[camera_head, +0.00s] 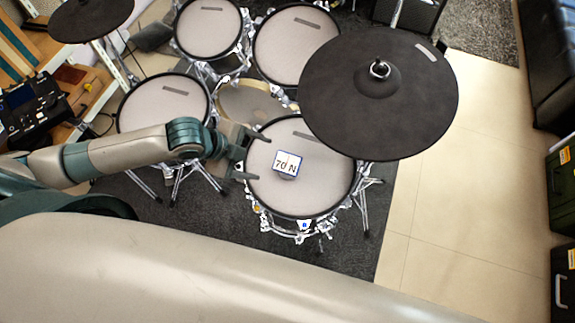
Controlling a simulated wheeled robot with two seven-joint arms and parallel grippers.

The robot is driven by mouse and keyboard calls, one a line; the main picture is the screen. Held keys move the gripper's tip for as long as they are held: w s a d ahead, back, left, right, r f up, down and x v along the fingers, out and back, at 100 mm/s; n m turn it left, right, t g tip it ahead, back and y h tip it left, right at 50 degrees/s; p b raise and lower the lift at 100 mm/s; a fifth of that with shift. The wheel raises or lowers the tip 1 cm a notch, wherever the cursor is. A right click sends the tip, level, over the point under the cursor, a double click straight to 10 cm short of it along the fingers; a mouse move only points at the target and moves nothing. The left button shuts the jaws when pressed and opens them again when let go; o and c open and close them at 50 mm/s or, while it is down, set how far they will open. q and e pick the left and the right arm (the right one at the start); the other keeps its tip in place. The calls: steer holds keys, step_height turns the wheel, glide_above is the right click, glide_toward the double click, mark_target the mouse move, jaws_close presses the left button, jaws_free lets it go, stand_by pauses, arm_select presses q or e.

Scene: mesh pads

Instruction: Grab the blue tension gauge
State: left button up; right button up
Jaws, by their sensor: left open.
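The blue tension gauge (287,163) is a small blue-framed piece with a white face reading "70 N". It rests on the mesh pad of the front right drum (318,196). My left gripper (250,155) reaches in from the left over that drum's left edge. Its fingers are open and point right toward the gauge, with a gap between them and it. Nothing shows between the fingers. My right gripper is not in view.
A large black cymbal pad (420,95) overhangs the drum's upper right. Other mesh drums (165,103) stand left and behind. A drum module (30,112) sits far left. Tan floor (450,210) is clear at right.

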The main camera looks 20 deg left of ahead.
mark_target(284, 162)
arm_select(q)
steer(key=p+x, duration=0.1)
steer(key=x, duration=0.8)
steer(key=shift+w+d+p, duration=0.1)
steer(key=shift+w+p, duration=0.05)
steer(key=shift+p, duration=0.15)
steer(key=shift+w+d+f, duration=0.1)
steer(key=shift+w+f, duration=0.05)
steer(key=x, duration=0.1)
steer(key=p+x, duration=0.1)
steer(key=x, duration=0.1)
steer(key=shift+w+d, duration=0.35)
steer(key=shift+w+d+f, duration=0.15)
steer(key=shift+w+f, duration=0.05)
steer(key=shift+f, duration=0.3)
steer(key=c, duration=1.6)
